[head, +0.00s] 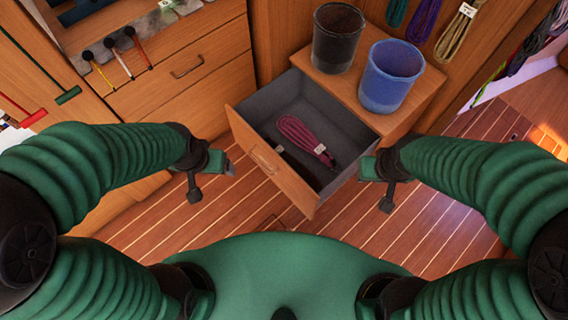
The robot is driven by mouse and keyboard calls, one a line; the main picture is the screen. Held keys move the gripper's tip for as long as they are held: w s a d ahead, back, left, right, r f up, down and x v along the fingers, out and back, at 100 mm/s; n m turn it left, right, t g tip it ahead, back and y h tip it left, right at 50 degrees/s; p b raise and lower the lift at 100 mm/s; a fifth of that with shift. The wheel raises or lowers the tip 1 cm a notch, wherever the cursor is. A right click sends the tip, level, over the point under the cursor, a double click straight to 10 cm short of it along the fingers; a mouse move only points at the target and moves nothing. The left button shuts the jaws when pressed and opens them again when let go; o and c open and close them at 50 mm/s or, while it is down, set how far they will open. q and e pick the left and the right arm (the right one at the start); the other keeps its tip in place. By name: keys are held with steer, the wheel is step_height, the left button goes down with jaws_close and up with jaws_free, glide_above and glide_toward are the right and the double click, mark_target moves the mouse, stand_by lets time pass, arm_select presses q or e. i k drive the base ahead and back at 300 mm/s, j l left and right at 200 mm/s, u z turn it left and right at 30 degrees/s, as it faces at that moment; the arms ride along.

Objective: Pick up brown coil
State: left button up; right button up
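No coil in view is plainly brown. A maroon-pink coil (302,139) with a small white tag lies in the open drawer (243,112). A tan-olive coil (457,32) with a white tag hangs on the wooden panel at the upper right. My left gripper (229,168) is just left of the drawer front, apart from both coils. My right gripper (367,168) is at the right side of the drawer, also apart from them. Nothing shows held in either one. Their fingers are too small to tell open from shut.
A dark bucket (338,38) and a blue bucket (390,76) stand on the cabinet top behind the drawer. Teal (397,12) and purple (424,20) coils hang beside the tan one. Wooden drawers (185,75) stand at the left. The striped floor (440,235) is clear.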

mark_target(299, 168)
steer(key=i+j+u, duration=0.5)
steer(key=j+u, duration=0.2)
